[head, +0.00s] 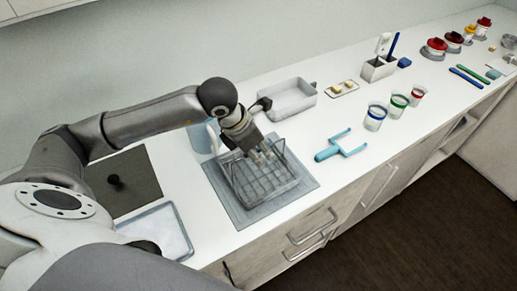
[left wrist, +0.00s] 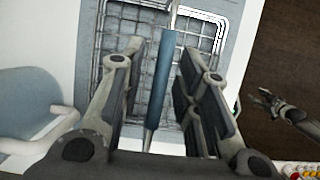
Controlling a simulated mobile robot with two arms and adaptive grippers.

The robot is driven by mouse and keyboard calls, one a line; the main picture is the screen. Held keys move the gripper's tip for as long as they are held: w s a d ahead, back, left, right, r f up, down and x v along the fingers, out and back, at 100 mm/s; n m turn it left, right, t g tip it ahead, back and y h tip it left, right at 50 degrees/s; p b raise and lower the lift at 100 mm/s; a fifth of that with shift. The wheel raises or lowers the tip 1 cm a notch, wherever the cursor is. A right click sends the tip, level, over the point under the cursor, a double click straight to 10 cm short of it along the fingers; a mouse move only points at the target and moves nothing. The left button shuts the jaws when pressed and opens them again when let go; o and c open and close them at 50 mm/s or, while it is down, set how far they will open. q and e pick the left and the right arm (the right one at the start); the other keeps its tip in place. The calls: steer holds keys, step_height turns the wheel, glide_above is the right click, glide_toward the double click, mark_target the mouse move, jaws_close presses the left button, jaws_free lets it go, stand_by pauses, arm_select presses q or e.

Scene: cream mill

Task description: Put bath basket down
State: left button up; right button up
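The bath basket (head: 268,184) is a grey wire basket with a raised handle. It appears level on or just over a flat grey mat (head: 234,210); I cannot tell whether it touches. In the left wrist view the basket's blue handle grip (left wrist: 160,82) runs between the fingers of my left gripper (left wrist: 158,75). The fingers stand open on both sides of the grip, with gaps showing. In the head view my left gripper (head: 262,153) is above the basket and hides part of its handle. My right gripper (left wrist: 264,101) shows small in the left wrist view, over the floor.
A light-blue jug (head: 202,138) stands behind the mat. A white tub (head: 290,99) is behind the basket.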

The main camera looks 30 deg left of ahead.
arm_select(q)
steer(key=shift+r, duration=0.3)
steer(key=b+v, duration=0.1)
steer(key=v, duration=1)
steer(key=shift+s+r+b, duration=0.15)
steer(key=shift+r+b, duration=0.1)
steer(key=shift+b, duration=0.15)
steer(key=shift+a, duration=0.1)
